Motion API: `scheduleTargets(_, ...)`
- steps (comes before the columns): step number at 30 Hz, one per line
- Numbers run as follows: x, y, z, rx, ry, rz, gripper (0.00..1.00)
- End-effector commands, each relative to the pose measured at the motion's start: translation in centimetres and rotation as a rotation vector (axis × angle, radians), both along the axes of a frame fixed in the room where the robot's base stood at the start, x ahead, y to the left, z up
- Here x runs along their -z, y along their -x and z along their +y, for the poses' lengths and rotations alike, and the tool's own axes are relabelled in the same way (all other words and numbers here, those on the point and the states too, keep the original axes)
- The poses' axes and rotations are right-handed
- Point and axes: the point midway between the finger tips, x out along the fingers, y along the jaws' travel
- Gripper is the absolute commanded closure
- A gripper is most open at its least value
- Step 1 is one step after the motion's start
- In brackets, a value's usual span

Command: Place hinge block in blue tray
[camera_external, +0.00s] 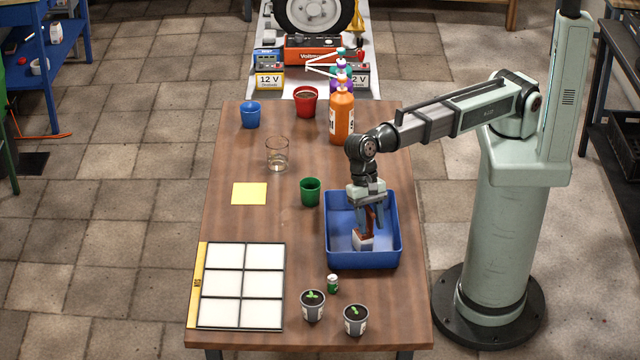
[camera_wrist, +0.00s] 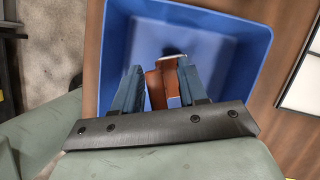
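The blue tray (camera_external: 338,255) stands on the right side of the table. It also fills much of the wrist view (camera_wrist: 252,45). My gripper (camera_external: 369,211) points down inside the tray's outline. In the wrist view, my gripper's fingers (camera_wrist: 160,78) sit on both sides of a reddish-brown hinge block (camera_wrist: 165,88) and appear to touch it. In the external view the hinge block (camera_external: 362,242) shows a brown upper part and a whitish lower end, low within the tray. I cannot tell whether it touches the tray floor. The fingers partly hide it.
A green cup (camera_external: 310,191) stands just left of the tray. A small can (camera_external: 333,283) and two potted seedlings (camera_external: 313,305) (camera_external: 356,319) stand in front. An orange bottle (camera_external: 342,113) is behind. A white-panelled grid (camera_external: 242,286) lies at front left.

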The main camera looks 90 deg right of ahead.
Motion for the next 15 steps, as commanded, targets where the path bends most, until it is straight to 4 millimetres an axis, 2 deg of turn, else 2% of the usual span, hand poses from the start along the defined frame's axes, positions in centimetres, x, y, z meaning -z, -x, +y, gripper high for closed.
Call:
scheduleTargets(10, -0.3, 0.0, 0.0, 0.000, 0.000, 0.000, 0.56)
scheduleTargets(15, -1.9, -0.3, -0.6, 0.001, -0.002, -0.002, 0.56)
